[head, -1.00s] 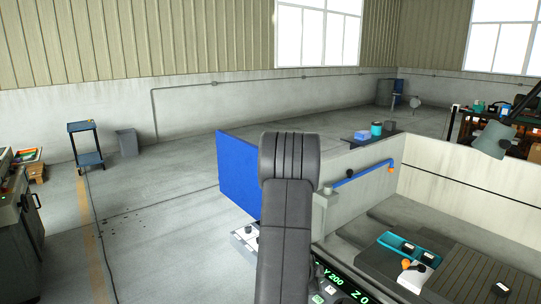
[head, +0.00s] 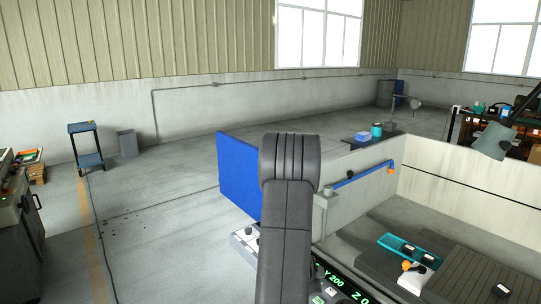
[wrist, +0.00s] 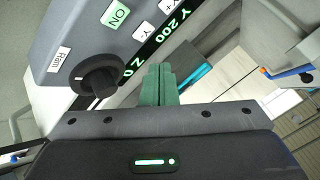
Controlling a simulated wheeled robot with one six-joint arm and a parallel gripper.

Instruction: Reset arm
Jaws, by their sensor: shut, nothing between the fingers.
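My arm's dark grey link rises in the middle foreground of the head view, and my gripper is not visible there. In the wrist view my gripper (wrist: 157,85) shows as two green fingers side by side, closed together with nothing between them. I cannot tell how far the fingertips are from the panel.
A blue panel (head: 238,178) stands left of my arm. The pale-walled machine tank (head: 470,190) lies to the right, with a teal tray (head: 388,241) inside. A blue box (head: 362,136) and a teal can (head: 377,130) sit on a ledge. The floor at left is largely clear.

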